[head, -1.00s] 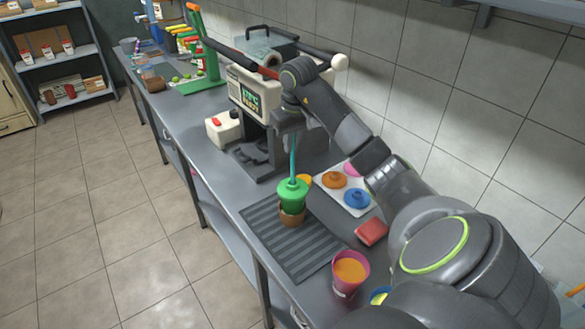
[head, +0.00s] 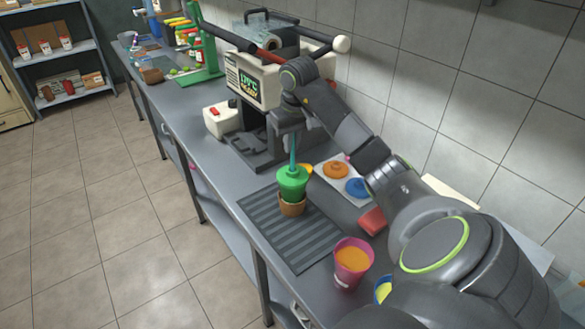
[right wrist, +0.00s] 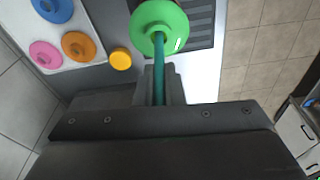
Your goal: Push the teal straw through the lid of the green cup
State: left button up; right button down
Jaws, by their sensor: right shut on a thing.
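The green cup (head: 291,186) stands upright in a brown sleeve (head: 292,208) on a dark ribbed mat (head: 270,235). Its domed green lid also shows from above in the right wrist view (right wrist: 150,22). My right gripper (head: 292,130) is above the cup, shut on the teal straw (head: 293,154). The straw runs nearly upright from the jaws to the lid's top, and it shows in the right wrist view (right wrist: 159,72) too. Its lower end is hidden at the lid, so I cannot tell how deep it reaches. My left gripper is out of view.
A press machine (head: 255,85) stands behind the cup. A white tray of coloured lids (head: 335,170) lies to the right, with a red block (head: 372,221) nearer. A pink cup with orange contents (head: 351,265) stands by the mat's front right corner.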

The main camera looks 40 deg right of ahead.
jog(key=shift+f+b, duration=1.85)
jog(key=shift+f, duration=0.2)
jog(key=c, duration=1.5)
grip_release()
jog(key=shift+o, duration=0.2)
notch_tip(320, 180, up, 7)
jog(key=p, duration=0.7)
send_over(292, 158)
jog(key=shift+w+d, duration=0.3)
jog(key=shift+w, duration=0.05)
